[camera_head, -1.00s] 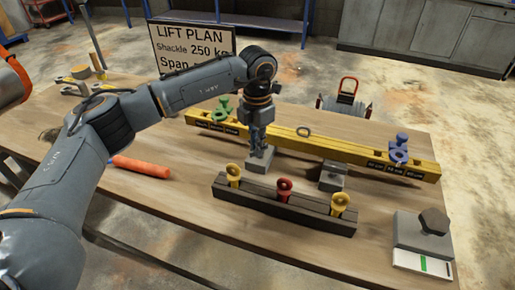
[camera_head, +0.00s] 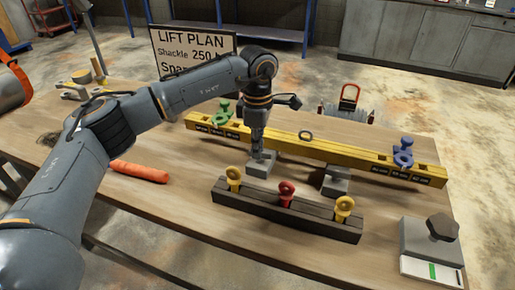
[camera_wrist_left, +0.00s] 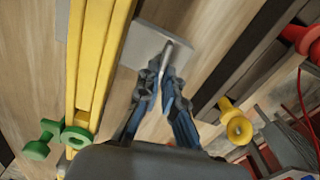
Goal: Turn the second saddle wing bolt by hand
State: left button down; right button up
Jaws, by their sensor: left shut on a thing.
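My left gripper (camera_head: 258,150) points straight down at the left grey saddle block (camera_head: 262,171), under the near side of the yellow beam (camera_head: 325,150). In the left wrist view its fingers (camera_wrist_left: 165,85) are shut on a thin grey wing bolt (camera_wrist_left: 168,50) at the saddle block (camera_wrist_left: 150,42); the fingers hide most of the bolt. A second grey saddle block (camera_head: 335,184) stands to the right under the beam. My right gripper is not in view.
A dark rack (camera_head: 285,212) with two yellow eye bolts and a red one lies in front. Green (camera_head: 222,112) and blue (camera_head: 403,152) shackles sit on the beam. An orange cylinder (camera_head: 140,171) lies left. A grey block with a dark hexagonal knob (camera_head: 441,227) stands right.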

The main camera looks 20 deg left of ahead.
pick_arm(q)
jog(key=shift+w+r+m, duration=0.2)
jog(key=shift+r+m, duration=0.1)
jog(key=shift+m, duration=0.6)
jog(key=c, duration=1.5)
grip_release()
jog(key=shift+s+f, duration=0.1)
notch_tip(320, 180, up, 12)
